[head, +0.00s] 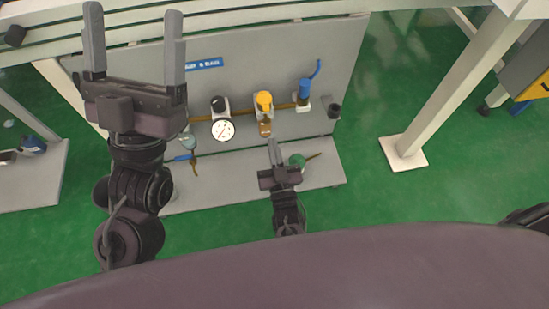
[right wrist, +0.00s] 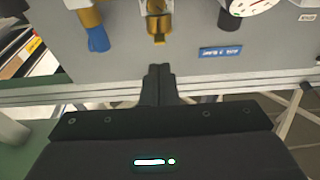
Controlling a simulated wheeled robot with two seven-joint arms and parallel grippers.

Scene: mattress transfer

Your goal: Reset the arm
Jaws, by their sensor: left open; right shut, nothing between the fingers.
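My left gripper (head: 134,50) is raised at the left of the head view, close to the camera. Its two fingers point up and stand wide apart with nothing between them. My right gripper (head: 273,150) is lower and further off, in front of the grey panel's lower shelf. Its fingers are together and empty. In the right wrist view the shut fingers (right wrist: 158,82) point toward the panel, apart from the fittings. No object named by the task shows apart from my arms.
A grey panel (head: 345,60) carries a gauge (head: 223,130), a yellow-topped fitting (head: 264,102) and a blue valve (head: 304,92). A green-handled part (head: 297,160) is close beside my right gripper. A pale post (head: 455,85) stands at the right. Green floor (head: 400,200) is clear.

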